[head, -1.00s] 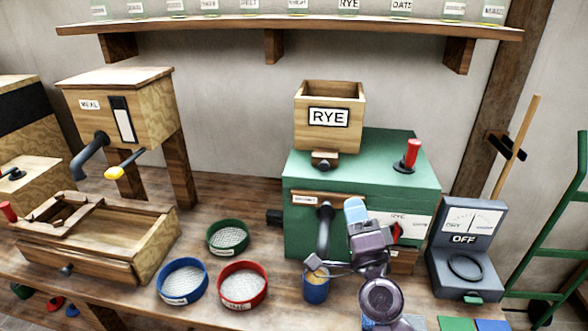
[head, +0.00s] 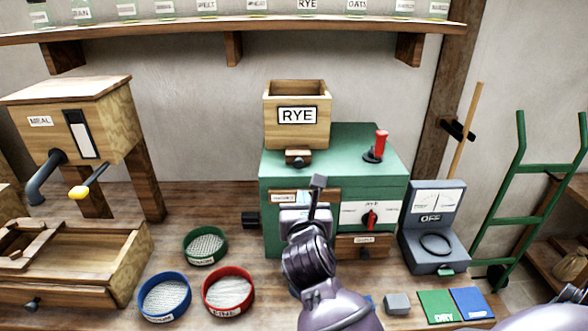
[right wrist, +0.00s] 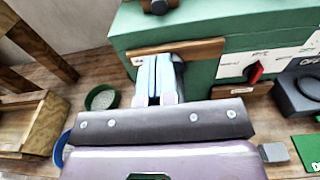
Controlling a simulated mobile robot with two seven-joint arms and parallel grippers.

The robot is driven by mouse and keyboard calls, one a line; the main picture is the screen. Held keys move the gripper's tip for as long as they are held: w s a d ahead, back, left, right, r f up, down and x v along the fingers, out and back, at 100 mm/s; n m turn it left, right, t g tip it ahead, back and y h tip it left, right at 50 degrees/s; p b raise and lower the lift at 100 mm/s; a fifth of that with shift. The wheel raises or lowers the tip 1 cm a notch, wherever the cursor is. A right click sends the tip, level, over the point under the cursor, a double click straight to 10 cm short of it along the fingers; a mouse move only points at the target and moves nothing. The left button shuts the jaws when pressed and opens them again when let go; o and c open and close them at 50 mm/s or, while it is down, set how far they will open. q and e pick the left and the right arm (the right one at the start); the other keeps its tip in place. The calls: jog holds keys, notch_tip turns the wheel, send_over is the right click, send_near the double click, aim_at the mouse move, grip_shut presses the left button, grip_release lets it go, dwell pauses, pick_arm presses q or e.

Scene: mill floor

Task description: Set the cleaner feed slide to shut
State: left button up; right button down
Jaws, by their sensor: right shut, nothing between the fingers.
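The green cleaner box (head: 335,150) stands on the bench with a wooden hopper (head: 297,95) marked RYE on top. Under the hopper is a small wooden slide block with a dark knob (head: 299,158), which I take for the feed slide; I cannot tell its setting. The knob also shows at the top edge of the right wrist view (right wrist: 158,6). My right gripper (head: 318,186) is shut and empty in front of the green box, below the knob and apart from it. It hides the spout and most of the cup. My left gripper is out of view.
A red lever (head: 378,145) stands on the box top and a red dial (head: 370,218) is on its front. A grey meter (head: 432,225) stands at right. Blue (head: 164,296), red (head: 228,290) and green (head: 205,246) sieves lie at left. The air before the hopper is clear.

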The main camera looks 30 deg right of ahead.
aim_at(298, 164)
pick_arm(q)
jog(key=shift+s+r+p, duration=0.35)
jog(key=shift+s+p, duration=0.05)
jog(key=shift+p, duration=0.55)
pick_arm(e)
jog(key=x, duration=1.4)
jog(key=shift+r, duration=0.15)
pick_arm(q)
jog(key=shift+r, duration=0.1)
pick_arm(e)
jog(key=shift+a, duration=0.1)
